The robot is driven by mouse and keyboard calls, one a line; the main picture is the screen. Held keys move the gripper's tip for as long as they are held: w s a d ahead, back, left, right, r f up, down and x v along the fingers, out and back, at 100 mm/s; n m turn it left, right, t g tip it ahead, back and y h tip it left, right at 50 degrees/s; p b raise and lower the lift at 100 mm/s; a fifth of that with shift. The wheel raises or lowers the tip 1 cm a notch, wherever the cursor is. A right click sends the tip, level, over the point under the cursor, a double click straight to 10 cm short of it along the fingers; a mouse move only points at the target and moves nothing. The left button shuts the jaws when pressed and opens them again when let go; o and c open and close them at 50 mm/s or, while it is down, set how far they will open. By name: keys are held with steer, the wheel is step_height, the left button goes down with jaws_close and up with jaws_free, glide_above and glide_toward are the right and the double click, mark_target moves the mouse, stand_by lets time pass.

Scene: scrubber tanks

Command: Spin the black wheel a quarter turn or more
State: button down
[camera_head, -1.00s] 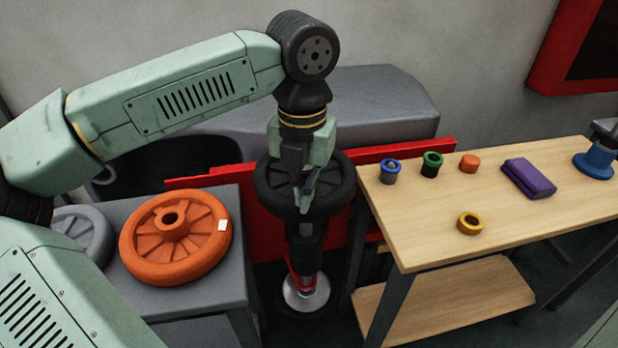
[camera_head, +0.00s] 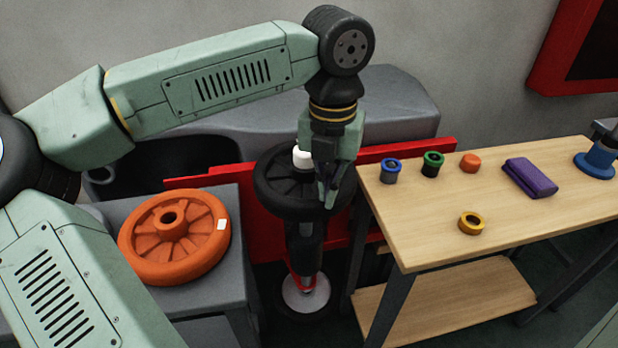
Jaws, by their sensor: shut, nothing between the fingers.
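The black wheel (camera_head: 270,187) lies flat on top of an upright dark post, between the grey stand and the wooden table. A small white piece (camera_head: 302,157) shows at its middle or far side; I cannot tell whether it is a hub cap or a mark. My gripper (camera_head: 329,203) points down over the right part of the wheel. Its fingers are shut with nothing between them. They look low among or against the wheel's spokes or rim; contact is not clear. My gripper hides part of the wheel's right side.
An orange wheel (camera_head: 175,262) with a white tag lies on the grey stand (camera_head: 232,285) at left. The wooden table (camera_head: 420,235) at right holds several coloured rings and caps, a purple cloth (camera_head: 530,177) and a blue spool (camera_head: 594,162). A red panel (camera_head: 190,182) stands behind the wheel.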

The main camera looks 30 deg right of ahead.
steer(key=shift+d, duration=0.15)
steer(key=shift+d, duration=1)
steer(key=shift+w, duration=0.1)
steer(key=shift+r, duration=0.1)
steer(key=shift+r+p, duration=2.45)
steer(key=shift+r, duration=1.1)
steer(key=shift+f, duration=0.1)
